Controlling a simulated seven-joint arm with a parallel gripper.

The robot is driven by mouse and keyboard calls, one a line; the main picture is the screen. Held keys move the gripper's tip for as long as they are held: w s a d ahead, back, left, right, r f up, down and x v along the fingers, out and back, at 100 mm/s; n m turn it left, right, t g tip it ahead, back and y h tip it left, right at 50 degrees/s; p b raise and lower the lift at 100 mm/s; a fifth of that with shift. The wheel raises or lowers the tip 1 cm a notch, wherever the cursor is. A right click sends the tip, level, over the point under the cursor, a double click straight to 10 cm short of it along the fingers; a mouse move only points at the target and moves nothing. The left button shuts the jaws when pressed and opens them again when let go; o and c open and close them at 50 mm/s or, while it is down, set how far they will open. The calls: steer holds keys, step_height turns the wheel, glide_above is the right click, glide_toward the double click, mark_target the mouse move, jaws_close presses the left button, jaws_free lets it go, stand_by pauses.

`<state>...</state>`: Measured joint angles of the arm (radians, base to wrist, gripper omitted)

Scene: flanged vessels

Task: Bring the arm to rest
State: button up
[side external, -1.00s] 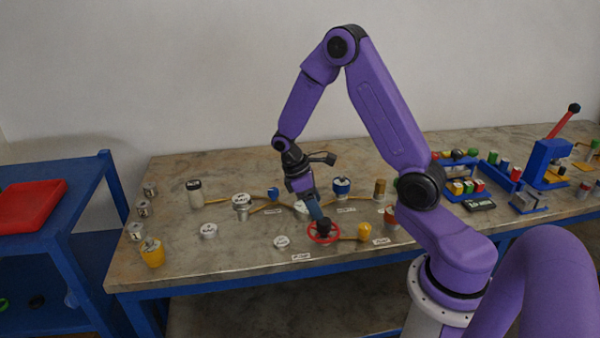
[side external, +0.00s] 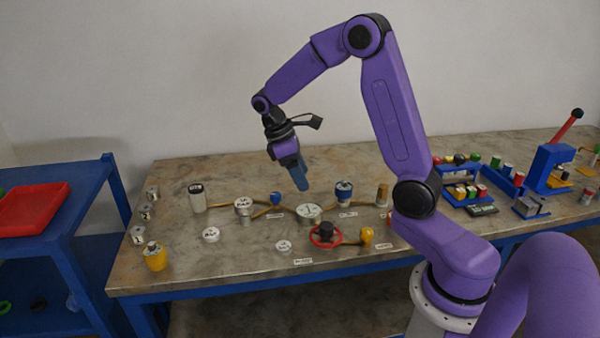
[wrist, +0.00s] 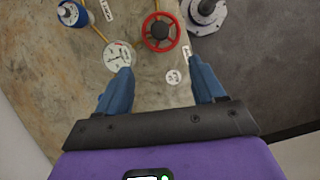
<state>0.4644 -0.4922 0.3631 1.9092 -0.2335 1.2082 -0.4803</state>
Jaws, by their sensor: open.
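My gripper (side external: 302,187) hangs in the air above the middle of the bench (side external: 165,225), its fingers pointing down. In the wrist view my gripper (wrist: 166,80) has its two blue fingers spread wide with nothing between them. The red handwheel (side external: 325,235) stands on the bench below and apart from the gripper; it also shows in the wrist view (wrist: 160,32). A round white-faced gauge (side external: 309,212) sits on the pipework beneath the fingers, and it also shows in the wrist view (wrist: 118,55).
Loose white discs (side external: 211,235) lie near the front. A blue press with a red lever (side external: 566,127) is at right. A red tray (side external: 33,208) is on the left shelf.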

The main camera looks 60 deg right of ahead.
steer(key=s+a+r+n+t+y, duration=0.1)
steer(key=s+a+r+n+t, duration=0.15)
steer(key=s+a, duration=0.85)
steer(key=s+a+n+t+y, duration=0.1)
steer(key=s+a+n+y, duration=0.1)
steer(key=s, duration=1.1)
steer(key=shift+s+a+n, duration=0.3)
steer(key=shift+a+n, duration=0.15)
steer(key=shift+a, duration=0.45)
steer(key=shift+w+t, duration=0.15)
steer(key=shift+t, duration=0.1)
